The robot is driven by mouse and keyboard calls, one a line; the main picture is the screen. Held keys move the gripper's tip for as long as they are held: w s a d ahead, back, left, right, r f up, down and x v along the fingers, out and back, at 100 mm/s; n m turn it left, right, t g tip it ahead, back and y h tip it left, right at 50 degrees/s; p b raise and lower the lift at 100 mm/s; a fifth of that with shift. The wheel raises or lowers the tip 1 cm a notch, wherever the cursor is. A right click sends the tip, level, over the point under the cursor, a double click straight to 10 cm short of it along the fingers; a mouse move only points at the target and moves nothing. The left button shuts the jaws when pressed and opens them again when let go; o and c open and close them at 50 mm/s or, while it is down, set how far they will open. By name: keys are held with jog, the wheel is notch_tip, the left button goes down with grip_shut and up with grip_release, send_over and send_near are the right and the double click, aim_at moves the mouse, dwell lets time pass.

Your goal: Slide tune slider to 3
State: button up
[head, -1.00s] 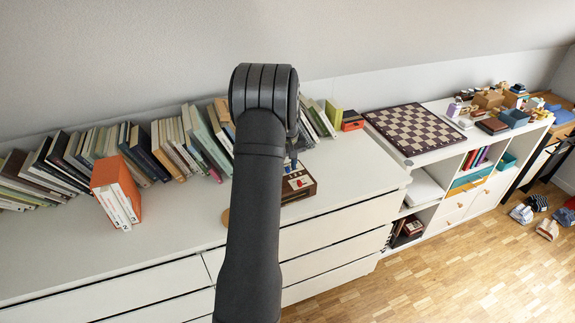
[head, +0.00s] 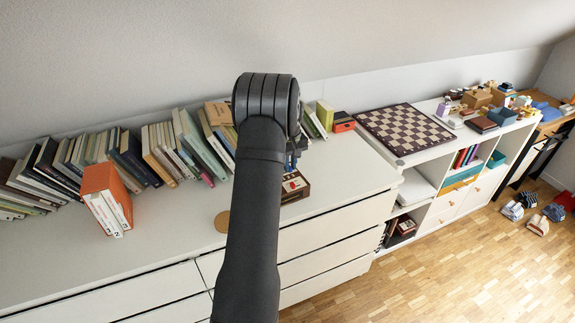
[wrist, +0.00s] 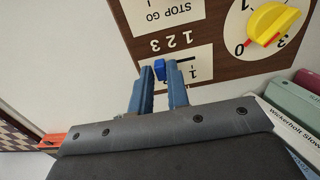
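The brown control board (head: 296,187) stands on the white dresser, partly hidden behind my arm in the head view. It fills the top of the wrist view (wrist: 226,63), its lettering upside down. The small blue slider knob (wrist: 159,69) sits on a white plate (wrist: 203,57) with a "1" at its right. The plate's left part is partly hidden by my fingers. My gripper (wrist: 160,72) has its two blue fingers on either side of the knob, with a gap between them. I cannot tell whether either finger touches it.
The board also carries a yellow dial (wrist: 272,24) and a STOP GO plate (wrist: 163,12). Books (head: 190,145) lean along the wall. An orange book box (head: 105,197) stands at left, and a chessboard (head: 404,128) lies at right. The dresser top (head: 340,170) right of the board is clear.

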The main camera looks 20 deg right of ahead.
jog(key=shift+o, duration=1.4)
notch_tip(320, 180, up, 17)
jog(key=shift+r, duration=0.2)
notch_tip(320, 180, down, 18)
jog(key=shift+r, duration=0.2)
jog(key=shift+a, duration=0.2)
jog(key=shift+o, duration=0.2)
jog(key=shift+r, duration=0.1)
